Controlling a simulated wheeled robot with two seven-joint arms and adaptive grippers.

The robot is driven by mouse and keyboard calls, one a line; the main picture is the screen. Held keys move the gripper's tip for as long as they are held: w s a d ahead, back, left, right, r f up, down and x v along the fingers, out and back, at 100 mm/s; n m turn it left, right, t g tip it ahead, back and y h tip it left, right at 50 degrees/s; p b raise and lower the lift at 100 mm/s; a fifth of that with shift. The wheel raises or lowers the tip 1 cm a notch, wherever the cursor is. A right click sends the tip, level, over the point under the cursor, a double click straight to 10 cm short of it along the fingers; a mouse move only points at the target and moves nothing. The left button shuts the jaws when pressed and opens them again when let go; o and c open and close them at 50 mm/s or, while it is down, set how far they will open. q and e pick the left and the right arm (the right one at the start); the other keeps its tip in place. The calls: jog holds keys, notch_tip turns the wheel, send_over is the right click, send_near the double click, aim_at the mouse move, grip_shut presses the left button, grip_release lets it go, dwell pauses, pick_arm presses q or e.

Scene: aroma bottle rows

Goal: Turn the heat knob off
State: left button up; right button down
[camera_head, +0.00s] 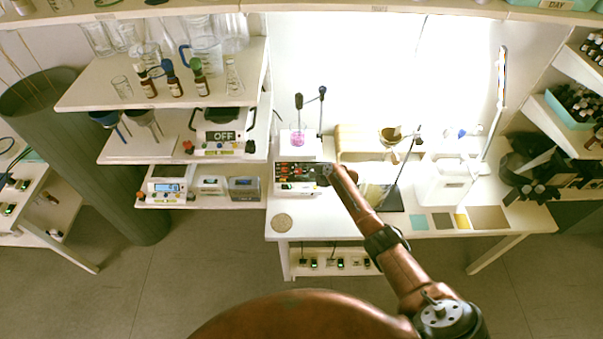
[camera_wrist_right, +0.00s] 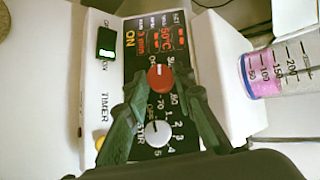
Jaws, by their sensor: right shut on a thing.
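The heating device (camera_head: 297,189) stands on the white bench, a white box with a black control panel. It also shows in the right wrist view (camera_wrist_right: 100,70), with lit red readings, including 50°C, and an orange ON. The red heat knob (camera_wrist_right: 160,78) has a pale pointer mark toward the top of the picture. My right gripper (camera_wrist_right: 160,82) has its two dark green fingers on either side of this knob, closed on it. In the head view the right gripper (camera_head: 327,171) reaches the panel's right end. My left gripper is out of view.
A grey STIR knob (camera_wrist_right: 158,133) sits close below the red knob, between the fingers. A beaker with pink liquid (camera_wrist_right: 262,73) stands on the device; it shows in the head view too (camera_head: 297,139). A dark stand base (camera_head: 389,198) is right of the device.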

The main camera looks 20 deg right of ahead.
jog(key=shift+a+n+g, duration=0.1)
jog(key=shift+n+g, duration=0.6)
jog(key=shift+n, duration=0.4)
jog(key=c, duration=1.6)
grip_release()
jog(key=shift+w, duration=0.1)
jog(key=shift+r, duration=0.1)
jog(key=shift+r, duration=0.1)
jog(key=v, duration=1.2)
jog(key=shift+w+a+r, duration=0.1)
